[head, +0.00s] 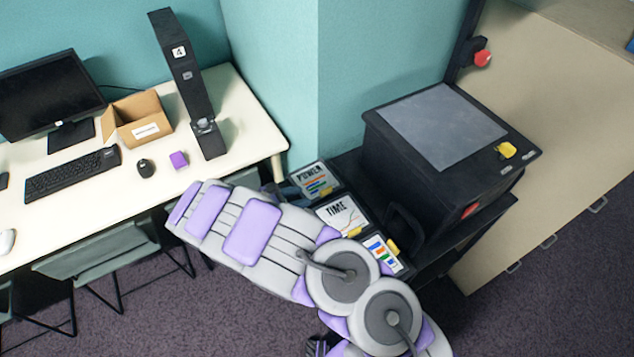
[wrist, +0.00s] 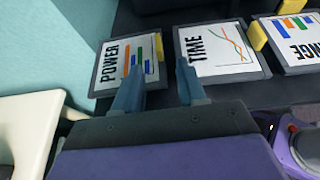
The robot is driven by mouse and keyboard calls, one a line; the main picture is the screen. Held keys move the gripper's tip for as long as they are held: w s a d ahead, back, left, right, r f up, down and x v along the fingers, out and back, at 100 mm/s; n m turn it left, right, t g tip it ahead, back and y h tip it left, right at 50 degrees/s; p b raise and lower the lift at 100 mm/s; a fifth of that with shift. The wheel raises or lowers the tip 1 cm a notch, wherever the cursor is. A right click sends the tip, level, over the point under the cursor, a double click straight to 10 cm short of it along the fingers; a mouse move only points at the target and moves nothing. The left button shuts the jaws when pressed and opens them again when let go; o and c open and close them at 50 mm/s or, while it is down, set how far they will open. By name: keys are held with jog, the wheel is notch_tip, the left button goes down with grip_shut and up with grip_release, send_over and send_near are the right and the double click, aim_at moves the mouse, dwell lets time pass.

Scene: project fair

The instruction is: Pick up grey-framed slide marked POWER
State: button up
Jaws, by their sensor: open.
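The grey-framed slide marked POWER (head: 315,176) lies at the left end of a row of slides in the head view. In the wrist view the POWER slide (wrist: 112,78) is at upper left, with coloured bars and a yellow tab on its right edge. My gripper (wrist: 157,80) is open and empty, its blue-grey fingers apart. The left finger covers part of the POWER slide's lower edge; the right finger is over the left side of the TIME slide (wrist: 215,50). I cannot tell whether either finger touches. In the head view my arm hides most of the gripper.
A third slide (head: 378,250), with its word partly cut off, lies right of TIME. The slides lie on a dark stand beside a black box (head: 440,125) with a grey top. A white desk (head: 240,110) at left holds a monitor, keyboard and cardboard box (head: 140,118). A teal wall stands behind.

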aim_at(324, 190)
jog(key=x, duration=0.3)
jog(key=shift+w+a+f+b, duration=0.1)
jog(key=shift+w+f+b, duration=0.2)
jog(key=shift+f+b, duration=0.05)
jog(key=x, duration=0.2)
jog(key=b+x, duration=0.1)
jog(key=x, duration=0.3)
jog(key=shift+d+r+b, duration=0.2)
jog(key=shift+r+b, duration=0.15)
jog(key=shift+a, duration=0.1)
jog(key=shift+a, duration=0.1)
jog(key=shift+c, duration=0.7)
grip_shut()
